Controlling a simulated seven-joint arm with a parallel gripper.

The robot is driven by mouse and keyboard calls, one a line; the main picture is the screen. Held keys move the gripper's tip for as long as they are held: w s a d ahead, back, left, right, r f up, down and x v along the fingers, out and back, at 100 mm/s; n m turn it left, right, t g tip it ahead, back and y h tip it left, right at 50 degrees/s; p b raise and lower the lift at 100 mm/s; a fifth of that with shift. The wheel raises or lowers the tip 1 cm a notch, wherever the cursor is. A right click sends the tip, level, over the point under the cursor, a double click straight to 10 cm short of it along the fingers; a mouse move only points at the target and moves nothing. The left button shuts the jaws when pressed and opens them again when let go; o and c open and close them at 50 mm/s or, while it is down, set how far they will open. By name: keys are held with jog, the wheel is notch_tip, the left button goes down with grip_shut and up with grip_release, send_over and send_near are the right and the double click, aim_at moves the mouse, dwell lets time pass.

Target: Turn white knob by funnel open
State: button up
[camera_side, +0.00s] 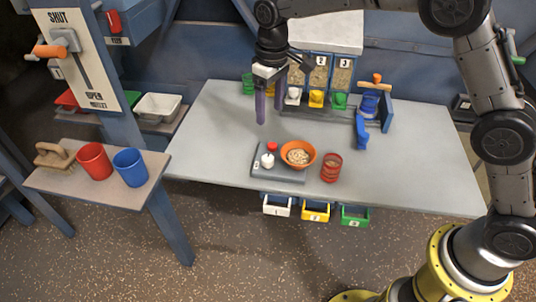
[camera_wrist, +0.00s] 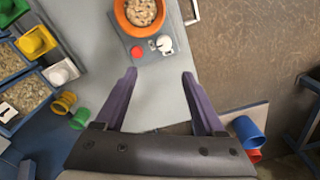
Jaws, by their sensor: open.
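The white knob (camera_side: 293,97) sits at the foot of the leftmost grain bin, beside a yellow knob (camera_side: 316,98) and a green knob (camera_side: 340,101). In the wrist view the white knob (camera_wrist: 59,73) is at the left, below the yellow one (camera_wrist: 37,42). A blue funnel-like part (camera_side: 369,105) stands to the right of the bins. My gripper (camera_side: 270,114) has purple fingers pointing down, left of the white knob and apart from it. In the wrist view my gripper (camera_wrist: 158,73) is open, with nothing between its fingers.
A grey scale (camera_side: 283,175) holds an orange bowl (camera_side: 298,145) of grain, with a smaller red and white item beside it. A red can (camera_side: 331,168) stands to its right. Red (camera_side: 95,162) and blue cups (camera_side: 131,168) stand on the left shelf. The table's left is clear.

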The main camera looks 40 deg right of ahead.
aim_at(268, 158)
jog(key=f, duration=1.5)
jog(key=shift+s+a+f, duration=0.25)
jog(key=shift+a+f, duration=0.1)
jog(key=shift+a, duration=0.05)
jog(key=shift+c, duration=0.4)
grip_shut()
